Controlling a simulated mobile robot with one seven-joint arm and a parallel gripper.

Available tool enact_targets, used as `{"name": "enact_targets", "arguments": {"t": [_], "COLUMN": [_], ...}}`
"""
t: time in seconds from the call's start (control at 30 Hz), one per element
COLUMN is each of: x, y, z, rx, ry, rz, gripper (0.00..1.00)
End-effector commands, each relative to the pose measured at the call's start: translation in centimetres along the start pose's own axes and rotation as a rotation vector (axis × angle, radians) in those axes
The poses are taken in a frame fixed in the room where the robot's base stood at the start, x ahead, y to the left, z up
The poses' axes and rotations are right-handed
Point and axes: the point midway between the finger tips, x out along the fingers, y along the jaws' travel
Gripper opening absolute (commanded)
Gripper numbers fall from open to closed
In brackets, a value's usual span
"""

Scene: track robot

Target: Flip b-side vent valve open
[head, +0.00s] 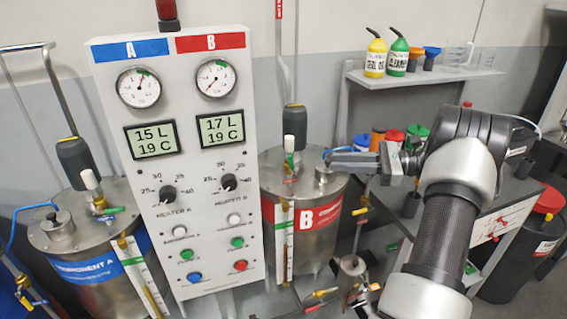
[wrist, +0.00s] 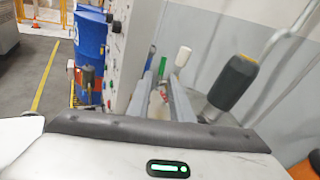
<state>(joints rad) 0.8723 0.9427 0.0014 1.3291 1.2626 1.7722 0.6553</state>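The B tank (head: 335,190) is a steel drum with a red "B" label, right of the control panel. On its lid stands a small valve fitting with a white cylindrical top (head: 289,143) and a green piece (head: 290,160) that looks like an upright lever. In the wrist view the white top (wrist: 183,56) and the upright green piece (wrist: 151,58) show just beyond my fingers. My gripper (head: 332,157) reaches in from the right over the B tank's lid, its fingers pointing left. In the wrist view my gripper (wrist: 160,80) is open and its fingers hold nothing.
The control panel (head: 180,200) stands close left of the B tank. A dark grey cylinder (head: 294,125) on a rod rises behind the valve. The A tank (head: 90,265) is at the far left. A shelf (head: 415,78) with yellow and green bottles is at the back right.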

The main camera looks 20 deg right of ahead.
Motion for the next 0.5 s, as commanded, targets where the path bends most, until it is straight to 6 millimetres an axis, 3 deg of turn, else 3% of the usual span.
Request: {"name": "enact_targets", "arguments": {"t": [0.03, 0.1, 0.2, 0.37, 0.5], "x": [-1.7, -3.1, -3.7, -2.0, 0.9], "y": [-0.1, -0.1, -0.1, -0.2, -0.4], "z": [-1.1, -1.9, -2.3, -2.1, -1.8], "rx": [0.021, 0.037, 0.046, 0.046, 0.047], "ry": [-0.035, -0.068, -0.089, -0.091, -0.090], "rz": [-0.033, -0.061, -0.077, -0.076, -0.073], "gripper": [0.19, 0.19, 0.19, 0.19, 0.19]}}
